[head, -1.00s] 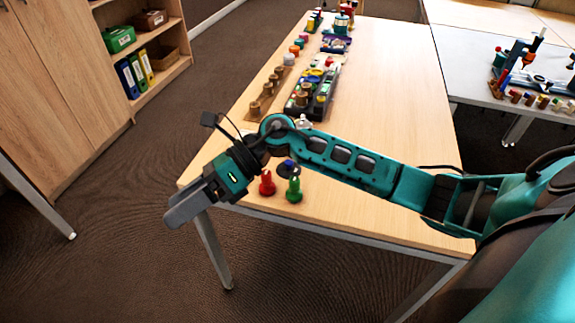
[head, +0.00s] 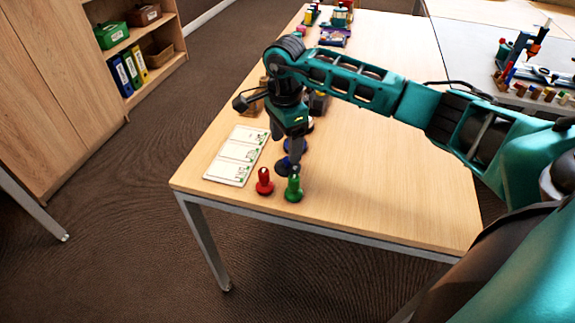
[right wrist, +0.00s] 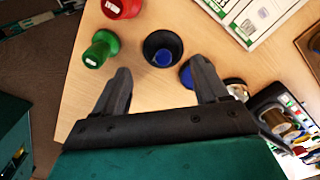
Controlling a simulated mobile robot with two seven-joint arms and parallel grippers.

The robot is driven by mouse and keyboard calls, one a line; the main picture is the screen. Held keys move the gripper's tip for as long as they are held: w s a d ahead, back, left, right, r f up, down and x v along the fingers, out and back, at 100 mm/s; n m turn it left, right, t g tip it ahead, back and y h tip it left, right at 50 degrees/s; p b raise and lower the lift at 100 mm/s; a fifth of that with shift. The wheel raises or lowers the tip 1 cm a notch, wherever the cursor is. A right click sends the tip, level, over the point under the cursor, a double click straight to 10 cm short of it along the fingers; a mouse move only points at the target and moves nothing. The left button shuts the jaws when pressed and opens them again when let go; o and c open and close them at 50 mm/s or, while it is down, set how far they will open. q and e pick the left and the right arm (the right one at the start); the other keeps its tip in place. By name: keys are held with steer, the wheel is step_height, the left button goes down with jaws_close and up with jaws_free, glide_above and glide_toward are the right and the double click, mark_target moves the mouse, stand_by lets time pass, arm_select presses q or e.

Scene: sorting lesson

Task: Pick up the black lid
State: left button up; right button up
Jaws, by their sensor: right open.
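A round black lid with a blue centre (right wrist: 163,42) lies on the table in the right wrist view, just beyond the space between my right fingertips. My left gripper is not in view.
A red piece (head: 264,183) and a green piece (head: 294,187) stand near the lid by the table's front edge. A blue piece (right wrist: 187,76) is partly hidden by a finger. A white card (head: 237,156) lies to the left. The table's right side is clear.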

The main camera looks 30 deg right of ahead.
mark_target(287, 159)
steer(key=shift+w+d+f+b, duration=0.1)
steer(key=shift+d+f+b, duration=0.1)
steer(key=shift+f, duration=1.3)
steer(key=shift+w+d+f+b, duration=0.1)
steer(key=shift+f+b, duration=0.05)
steer(key=shift+f, duration=1.35)
steer(key=shift+c, duration=0.4)
steer(key=shift+s, duration=0.1)
jaws_close()
